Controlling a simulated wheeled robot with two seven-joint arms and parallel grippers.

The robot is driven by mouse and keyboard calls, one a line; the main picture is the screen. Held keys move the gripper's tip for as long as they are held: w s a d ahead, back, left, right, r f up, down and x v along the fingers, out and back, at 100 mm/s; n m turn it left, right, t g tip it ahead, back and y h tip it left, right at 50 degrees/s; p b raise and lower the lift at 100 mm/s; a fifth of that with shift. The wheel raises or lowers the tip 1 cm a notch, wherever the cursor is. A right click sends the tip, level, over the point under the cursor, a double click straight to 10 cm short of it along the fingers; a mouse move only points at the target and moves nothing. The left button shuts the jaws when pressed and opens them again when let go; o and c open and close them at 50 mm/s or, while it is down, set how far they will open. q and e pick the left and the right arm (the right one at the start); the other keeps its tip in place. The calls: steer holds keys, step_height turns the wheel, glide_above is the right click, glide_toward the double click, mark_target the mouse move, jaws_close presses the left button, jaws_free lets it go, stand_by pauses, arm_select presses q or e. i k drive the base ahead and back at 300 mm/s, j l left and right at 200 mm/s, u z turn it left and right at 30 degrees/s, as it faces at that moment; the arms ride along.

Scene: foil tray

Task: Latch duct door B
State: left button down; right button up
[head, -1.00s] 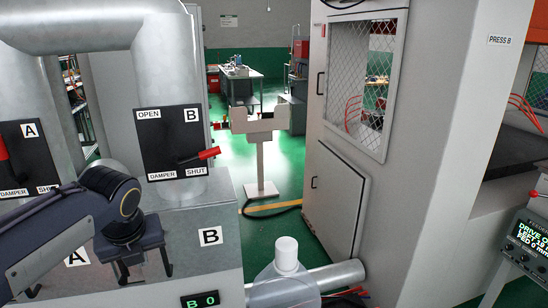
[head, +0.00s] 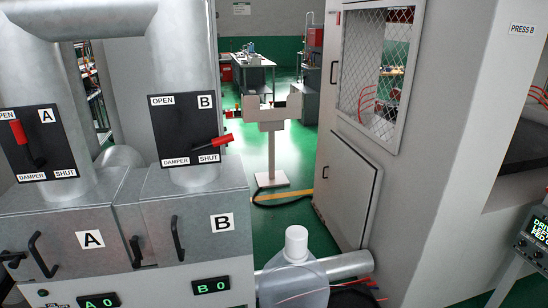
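Duct door B (head: 205,247) is the grey metal panel marked B at the lower left in the head view. A dark upright handle (head: 177,239) stands on it, and a dark lever (head: 136,252) sits at its left edge beside door A. I cannot tell whether that lever is engaged. Above, the damper B plate (head: 177,116) carries a red-gripped lever (head: 213,142) pointing right, near SHUT. A green display (head: 211,286) below reads B 0. Neither of my grippers is in view.
Duct door A (head: 70,240), with its own dark handle and lever, adjoins on the left. Its damper lever (head: 18,132) points up toward OPEN.

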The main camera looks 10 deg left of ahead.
mark_target(135, 248)
steer(key=j+u, duration=0.1)
steer(key=u, duration=0.35)
steer(key=j+u, duration=0.15)
steer(key=u, duration=0.25)
steer(key=j+u, duration=0.1)
steer(key=u, duration=0.35)
steer(key=i+j, duration=0.25)
steer(key=j, duration=0.15)
steer(key=i+j, duration=0.25)
steer(key=j, duration=0.15)
